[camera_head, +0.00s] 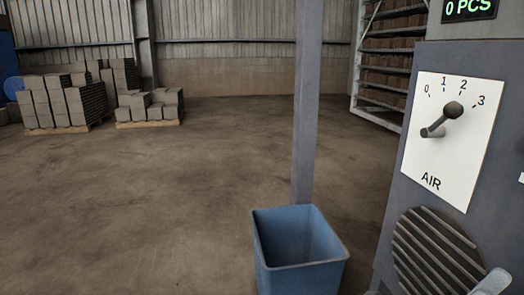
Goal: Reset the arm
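Neither of my grippers can be made out in the head view. A light grey rounded piece (493,282) at the bottom right corner is cut off by the frame, and I cannot tell what it belongs to. The nearest control is a dark lever with a round knob (453,110) on a white AIR plate (420,158) marked 0 to 3. The lever leans up and right, toward the 2 and 3 side; its exact mark is hard to tell. Nothing is seen touching it.
The plate is on a grey machine cabinet (399,222) at the right, under a green 0 PCS display (468,7). A ribbed round part (432,252) is below. A blue bin (275,245) stands by a grey post (306,100). Brick pallets (70,103) stand far left; open floor between.

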